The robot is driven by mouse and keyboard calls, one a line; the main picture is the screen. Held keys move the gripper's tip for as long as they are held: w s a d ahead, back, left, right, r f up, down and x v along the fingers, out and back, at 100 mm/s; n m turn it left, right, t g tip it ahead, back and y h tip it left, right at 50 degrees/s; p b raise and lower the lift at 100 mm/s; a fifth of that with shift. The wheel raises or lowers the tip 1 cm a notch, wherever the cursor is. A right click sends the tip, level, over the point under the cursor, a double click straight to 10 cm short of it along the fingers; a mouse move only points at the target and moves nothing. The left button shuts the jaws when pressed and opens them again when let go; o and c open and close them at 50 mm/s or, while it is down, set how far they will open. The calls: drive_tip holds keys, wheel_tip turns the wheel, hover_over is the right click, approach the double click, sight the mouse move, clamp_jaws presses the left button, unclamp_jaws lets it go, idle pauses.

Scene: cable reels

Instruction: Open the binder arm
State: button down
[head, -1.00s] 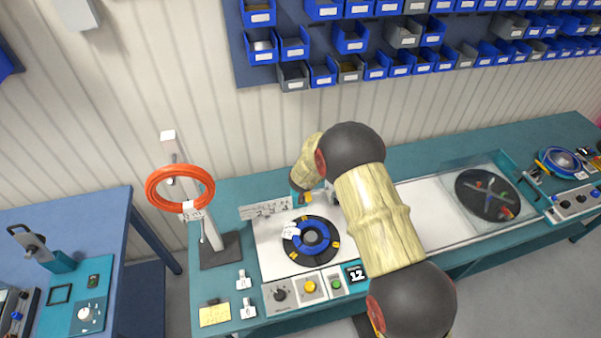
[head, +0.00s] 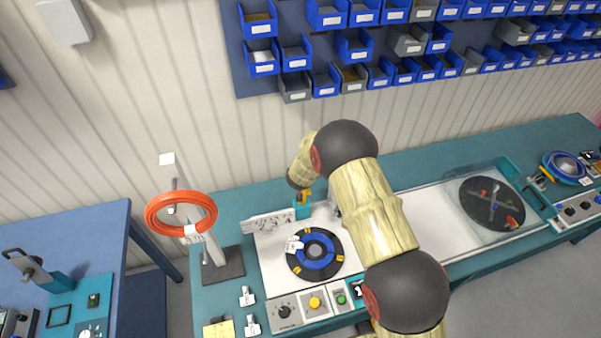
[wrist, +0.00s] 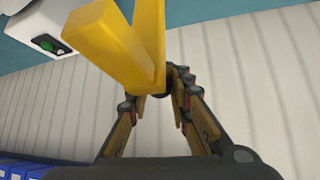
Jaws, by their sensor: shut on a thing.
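The binder arm (wrist: 145,45) is a yellow angled bar, large in the wrist view. My gripper (wrist: 160,90) is shut on its end, with dark, jointed fingers on both sides. In the head view, a small yellow part (head: 304,194), seemingly the same arm, stands above a teal block (head: 302,211) at the back of the white panel. The gripper's fingers are too small to make out there.
A black and blue reel disc (head: 315,252) lies just in front on the white panel, with control buttons (head: 314,303) nearer the edge. An orange cable coil (head: 181,213) hangs on a stand to the left. A clear-covered round unit (head: 491,203) is at right.

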drive_tip(key=shift+w+a+r, duration=0.25)
drive_tip(key=shift+w+r, duration=0.15)
drive_tip(key=shift+r, duration=0.2)
drive_tip(key=c, duration=2)
unclamp_jaws()
drive_tip(key=shift+c, duration=0.2)
drive_tip(key=shift+o, duration=1.4)
drive_tip(key=shift+s+f, duration=0.2)
drive_tip(key=shift+s, duration=0.05)
drive_tip(key=shift+o, duration=0.7)
drive_tip(key=shift+d+f, duration=0.1)
drive_tip(key=shift+f, duration=0.1)
drive_tip(key=shift+s, duration=0.1)
drive_tip(key=v, duration=1.2)
drive_tip(key=shift+f, duration=0.1)
